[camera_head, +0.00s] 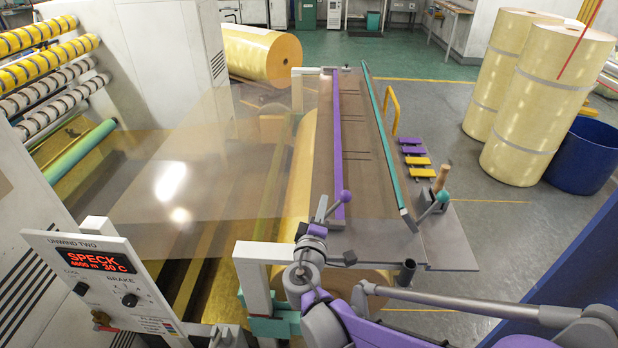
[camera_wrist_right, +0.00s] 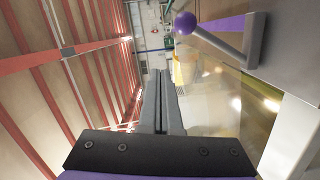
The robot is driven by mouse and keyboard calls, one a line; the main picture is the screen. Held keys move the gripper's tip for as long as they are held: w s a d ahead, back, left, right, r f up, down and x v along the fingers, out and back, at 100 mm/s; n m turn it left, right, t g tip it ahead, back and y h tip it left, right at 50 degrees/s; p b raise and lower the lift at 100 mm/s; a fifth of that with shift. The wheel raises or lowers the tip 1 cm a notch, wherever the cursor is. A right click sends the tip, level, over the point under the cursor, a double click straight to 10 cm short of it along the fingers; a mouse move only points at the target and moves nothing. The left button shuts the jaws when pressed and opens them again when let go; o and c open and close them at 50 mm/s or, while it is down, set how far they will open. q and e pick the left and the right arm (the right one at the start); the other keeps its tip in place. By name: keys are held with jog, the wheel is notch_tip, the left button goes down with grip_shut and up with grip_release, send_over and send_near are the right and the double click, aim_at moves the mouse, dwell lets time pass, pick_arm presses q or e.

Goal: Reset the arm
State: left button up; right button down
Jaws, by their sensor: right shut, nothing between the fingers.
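My right gripper (camera_head: 322,205) is at the near end of the splicing table, close to the lever with the purple ball knob (camera_head: 345,196). In the right wrist view the two grey fingers (camera_wrist_right: 161,75) are together with nothing between them. There the purple knob (camera_wrist_right: 185,23) and its grey lever stand to the right of the fingertips, apart from them. The purple bar (camera_head: 337,130) lies lengthwise along the table. My left gripper is not in view.
The table (camera_head: 370,190) also carries a teal bar (camera_head: 385,135) and a lever with a green knob (camera_head: 443,195). A control panel (camera_head: 105,275) stands at lower left. Clear film (camera_head: 190,160) spans left of the table. Large yellow rolls (camera_head: 545,95) and a blue bin (camera_head: 580,160) stand right.

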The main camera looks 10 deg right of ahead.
jog(key=s+d+f+m+g, duration=0.55)
jog(key=s+d, duration=0.25)
jog(key=s, duration=0.3)
jog(key=s+a+f+m+g+y, duration=0.2)
jog(key=s+a+f+y, duration=0.1)
jog(key=s, duration=0.4)
jog(key=s+a+f+m+g+y, duration=0.2)
jog(key=s+a+f+m+y, duration=0.1)
jog(key=s, duration=0.4)
jog(key=shift+s+a+y, duration=0.15)
jog(key=shift+a+y, duration=0.15)
jog(key=shift+y, duration=0.3)
jog(key=shift+f+g, duration=0.1)
jog(key=shift+g, duration=0.15)
